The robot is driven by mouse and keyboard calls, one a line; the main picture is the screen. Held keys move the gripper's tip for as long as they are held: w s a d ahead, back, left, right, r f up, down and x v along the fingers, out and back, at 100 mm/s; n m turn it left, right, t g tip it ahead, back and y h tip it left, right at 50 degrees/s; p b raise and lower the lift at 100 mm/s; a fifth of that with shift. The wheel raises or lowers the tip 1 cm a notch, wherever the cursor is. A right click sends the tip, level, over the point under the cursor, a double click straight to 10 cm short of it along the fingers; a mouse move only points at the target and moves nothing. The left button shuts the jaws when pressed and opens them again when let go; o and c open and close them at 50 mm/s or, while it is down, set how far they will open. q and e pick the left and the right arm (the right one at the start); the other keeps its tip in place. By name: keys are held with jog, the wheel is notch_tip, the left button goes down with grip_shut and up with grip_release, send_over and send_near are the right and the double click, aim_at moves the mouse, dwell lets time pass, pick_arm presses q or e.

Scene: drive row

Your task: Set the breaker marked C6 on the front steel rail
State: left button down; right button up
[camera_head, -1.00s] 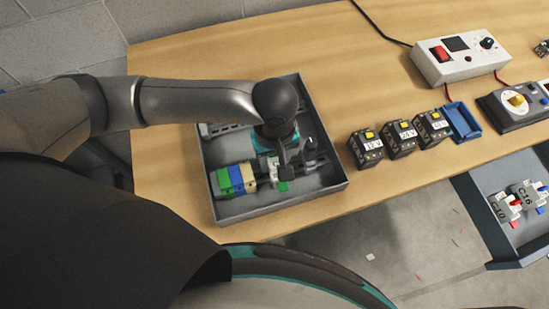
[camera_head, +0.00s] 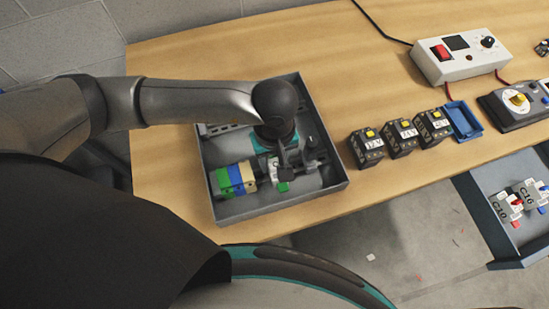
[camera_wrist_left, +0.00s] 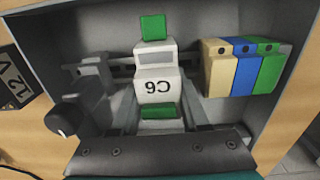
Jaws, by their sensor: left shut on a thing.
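The white breaker marked C6 (camera_wrist_left: 157,86), with a green part at each end, is at the middle of the left wrist view. My left gripper (camera_wrist_left: 160,118) is shut on it. In the head view the breaker (camera_head: 282,187) is partly hidden below my left gripper (camera_head: 280,160), inside the grey enclosure (camera_head: 212,190). The front steel rail (camera_wrist_left: 125,71) runs behind the breaker in the left wrist view. Whether the breaker is seated on it or just in front, I cannot tell. My right gripper is not in view.
Beige, blue and green terminal blocks (camera_wrist_left: 247,70) stand beside the breaker. A dark block with a round knob (camera_wrist_left: 85,108) is on its other side. Black voltage-marked units (camera_head: 400,138) stand right of the enclosure. A blue drawer (camera_head: 480,200) holds breakers C10 and C16.

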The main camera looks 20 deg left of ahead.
pick_arm(q)
jog(key=shift+f, duration=0.15)
jog(key=shift+c, duration=1.6)
grip_release()
notch_tip(320, 180, up, 14)
jog(key=shift+r, duration=0.65)
